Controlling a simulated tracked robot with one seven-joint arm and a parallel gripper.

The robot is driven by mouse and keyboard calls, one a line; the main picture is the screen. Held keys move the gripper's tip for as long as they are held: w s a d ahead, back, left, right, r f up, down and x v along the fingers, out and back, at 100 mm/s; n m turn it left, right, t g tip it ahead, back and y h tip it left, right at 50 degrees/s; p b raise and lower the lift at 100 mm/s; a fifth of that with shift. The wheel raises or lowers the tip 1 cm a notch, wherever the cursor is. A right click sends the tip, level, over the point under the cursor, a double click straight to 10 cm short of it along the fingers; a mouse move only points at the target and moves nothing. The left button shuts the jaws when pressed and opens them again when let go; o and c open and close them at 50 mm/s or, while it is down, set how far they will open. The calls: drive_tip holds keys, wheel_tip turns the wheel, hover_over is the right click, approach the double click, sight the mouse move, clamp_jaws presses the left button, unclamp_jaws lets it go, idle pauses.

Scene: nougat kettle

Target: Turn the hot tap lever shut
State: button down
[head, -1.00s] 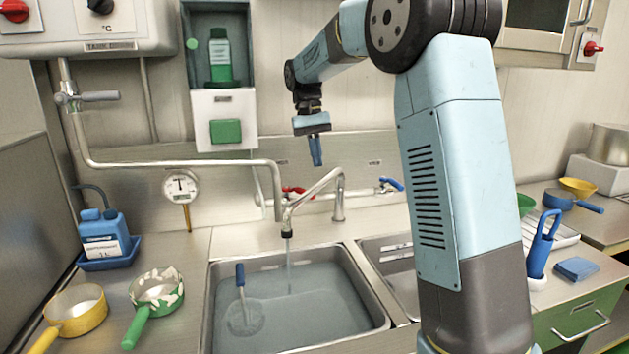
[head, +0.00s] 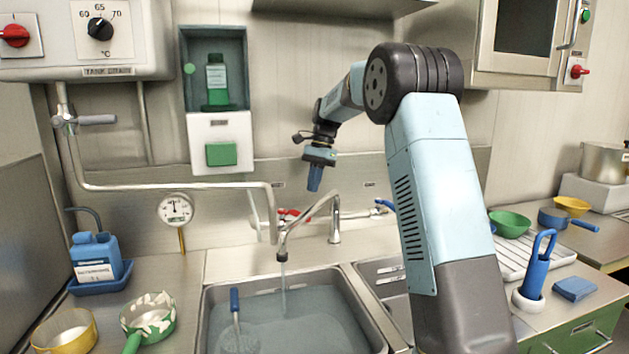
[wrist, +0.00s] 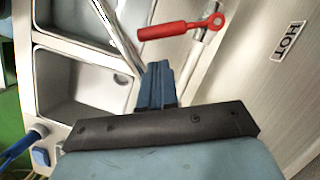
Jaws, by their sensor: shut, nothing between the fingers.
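The red hot tap lever (head: 293,215) sits on the wall pipe behind the sink, left of the swivel spout (head: 309,218). In the wrist view the red lever (wrist: 170,31) lies just beyond my fingertips, with a HOT label (wrist: 290,40) on the wall beside it. My gripper (head: 314,180) points down above and slightly right of the lever, apart from it in the head view. Its blue fingers also show in the wrist view (wrist: 157,75), shut and empty. A thin stream of water (head: 284,288) runs from the spout into the basin.
The left basin (head: 345,300) holds water and a blue-handled strainer (head: 235,305). The blue cold tap lever (head: 385,204) is to the right, partly behind my arm. A pipe (head: 180,186) runs along the wall at left, above a dial thermometer (head: 175,210).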

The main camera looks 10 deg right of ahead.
sight(293, 213)
drive_tip(key=x, duration=0.6)
drive_tip(key=shift+f, duration=0.3)
drive_tip(key=shift+s+a, duration=0.2)
